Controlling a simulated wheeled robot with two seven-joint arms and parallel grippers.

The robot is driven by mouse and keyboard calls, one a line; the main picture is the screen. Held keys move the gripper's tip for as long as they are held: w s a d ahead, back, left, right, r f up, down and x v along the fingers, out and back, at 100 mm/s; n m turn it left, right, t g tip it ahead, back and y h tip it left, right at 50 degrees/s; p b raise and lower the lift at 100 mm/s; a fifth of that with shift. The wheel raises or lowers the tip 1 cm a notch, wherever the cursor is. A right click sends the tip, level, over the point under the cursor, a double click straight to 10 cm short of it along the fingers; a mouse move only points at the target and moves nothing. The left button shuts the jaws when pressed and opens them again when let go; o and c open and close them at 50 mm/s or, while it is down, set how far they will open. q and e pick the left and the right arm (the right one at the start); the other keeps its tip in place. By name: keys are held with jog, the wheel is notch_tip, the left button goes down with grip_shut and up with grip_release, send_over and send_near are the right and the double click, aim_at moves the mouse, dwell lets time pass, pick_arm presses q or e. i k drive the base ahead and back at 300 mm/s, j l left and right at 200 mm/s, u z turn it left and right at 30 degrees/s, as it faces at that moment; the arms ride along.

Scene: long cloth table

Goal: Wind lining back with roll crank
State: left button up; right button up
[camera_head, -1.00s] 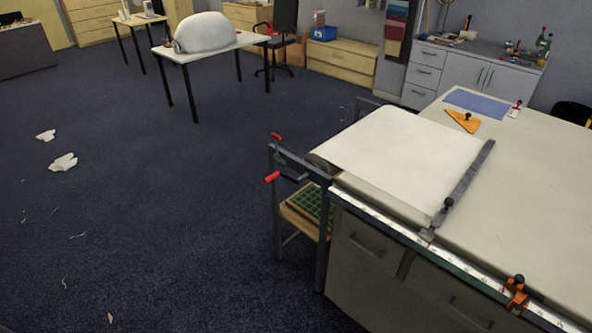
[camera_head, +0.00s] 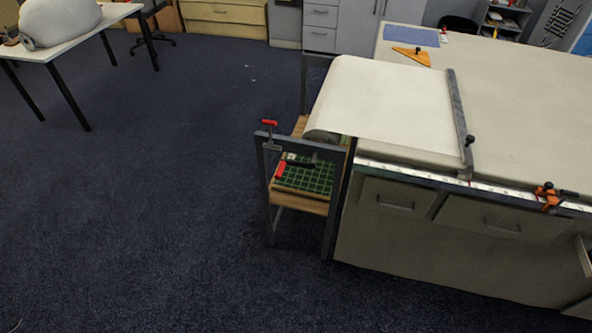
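The roll crank (camera_head: 279,168) has a red handle and sits at the near end of the roll frame, at the left end of the long table. A second red handle (camera_head: 269,123) is on top of the frame's near post. The cream lining (camera_head: 385,103) runs from the roll (camera_head: 325,136) over the table's left end and lies flat on the top. A dark straight bar (camera_head: 459,115) with a black knob lies across the lining's right edge. Neither of my grippers shows in the head view.
The roll frame (camera_head: 268,205) has a wooden shelf with a green gridded mat (camera_head: 305,178). An orange clamp (camera_head: 548,194) sits on the table's front edge. A white table (camera_head: 75,42) stands at the back left. The dark carpet (camera_head: 170,210) left of the frame is clear.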

aim_at(284, 162)
jog(key=i+l+u, duration=0.25)
jog(key=i, duration=0.3)
jog(key=i+l+u, duration=0.25)
jog(key=i, duration=0.25)
jog(key=j+z, duration=0.5)
jog(key=j, duration=0.15)
jog(key=k, duration=0.4)
